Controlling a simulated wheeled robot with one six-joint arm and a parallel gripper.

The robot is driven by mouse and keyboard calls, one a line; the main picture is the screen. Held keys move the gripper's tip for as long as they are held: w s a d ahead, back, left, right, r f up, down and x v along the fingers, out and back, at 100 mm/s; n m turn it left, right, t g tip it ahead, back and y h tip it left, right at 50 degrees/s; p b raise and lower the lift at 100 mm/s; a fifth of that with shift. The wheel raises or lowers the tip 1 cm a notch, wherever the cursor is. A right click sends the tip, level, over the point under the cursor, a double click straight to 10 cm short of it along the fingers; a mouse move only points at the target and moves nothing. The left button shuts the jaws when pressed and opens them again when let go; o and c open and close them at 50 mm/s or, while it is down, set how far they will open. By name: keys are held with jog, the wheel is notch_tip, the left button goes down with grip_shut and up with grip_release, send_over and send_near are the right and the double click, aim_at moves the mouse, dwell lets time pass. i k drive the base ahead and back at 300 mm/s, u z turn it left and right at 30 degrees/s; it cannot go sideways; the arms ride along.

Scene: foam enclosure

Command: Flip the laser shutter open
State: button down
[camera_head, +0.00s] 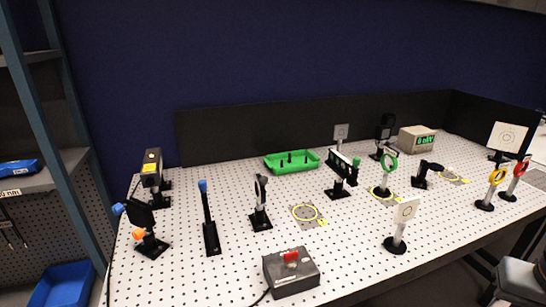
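A dark laser-like box (152,168) with a yellow label stands on a post at the left of the white perforated table (240,265). In front of it and to its right, an upright black lever (207,215) with a blue tip rises from a black base. It may be the shutter; no label is readable to confirm this. Whether it blocks the beam path cannot be told. A black plate mount (140,216) with blue and orange knobs stands to the left of the lever. My gripper cannot be made out in this view.
A grey box (291,274) with a red switch sits at the front edge. A black-framed optic (260,205), a white card on a post (402,228) and a green tray (292,161) stand further right. Shelves (30,180) flank the left. A grey and black shape fills the lower right corner.

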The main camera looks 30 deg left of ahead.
aim_at(202, 183)
jog(key=z, duration=0.3)
jog(key=k, duration=0.9)
jog(key=u, duration=1.4)
jog(key=i, duration=0.5)
